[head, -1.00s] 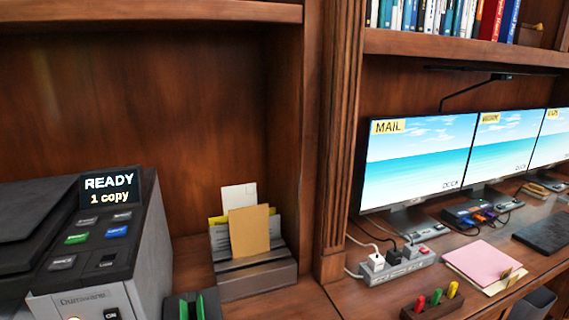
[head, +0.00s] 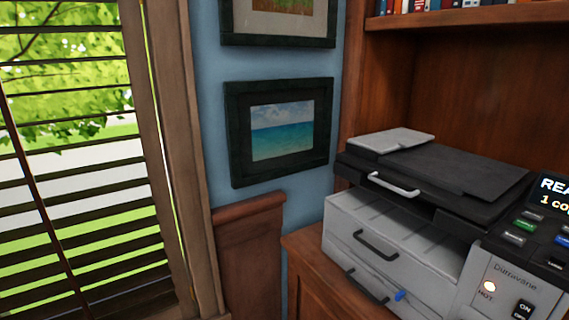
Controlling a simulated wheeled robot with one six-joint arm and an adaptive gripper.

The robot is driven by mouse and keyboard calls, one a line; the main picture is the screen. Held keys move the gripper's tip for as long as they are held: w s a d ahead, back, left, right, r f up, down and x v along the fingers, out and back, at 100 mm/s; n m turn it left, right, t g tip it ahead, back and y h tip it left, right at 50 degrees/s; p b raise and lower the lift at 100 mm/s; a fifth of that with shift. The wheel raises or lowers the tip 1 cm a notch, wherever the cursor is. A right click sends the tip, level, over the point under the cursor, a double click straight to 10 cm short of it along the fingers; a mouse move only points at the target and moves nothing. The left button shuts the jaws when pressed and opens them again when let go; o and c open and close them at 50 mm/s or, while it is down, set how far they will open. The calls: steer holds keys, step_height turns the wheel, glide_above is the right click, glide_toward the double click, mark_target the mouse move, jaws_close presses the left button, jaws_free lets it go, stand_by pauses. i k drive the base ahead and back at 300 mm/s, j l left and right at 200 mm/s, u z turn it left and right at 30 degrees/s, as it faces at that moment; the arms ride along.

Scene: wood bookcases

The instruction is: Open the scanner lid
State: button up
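The scanner lid (head: 460,172) is the dark flat top of a grey printer (head: 385,236) at the right in the head view. The lid looks shut. A light-grey bar handle (head: 394,184) is on its front edge, and a light-grey raised piece (head: 390,141) is on its far left part. The control panel (head: 532,226) is to the right of the lid, with a display cut off by the picture edge. My gripper is not in view.
The printer stands on a wooden cabinet (head: 312,262) inside a bookcase niche. Its front has dark drawer handles (head: 376,246) and a small blue tab (head: 400,295). A blue wall with framed pictures (head: 282,128) and a window with blinds (head: 80,170) are to the left.

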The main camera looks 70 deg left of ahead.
mark_target(478, 188)
steer(key=u, duration=1.85)
steer(key=k+l+u, duration=0.15)
steer(key=l+u, duration=0.25)
steer(key=k+l+u, duration=0.15)
steer(key=u, duration=0.3)
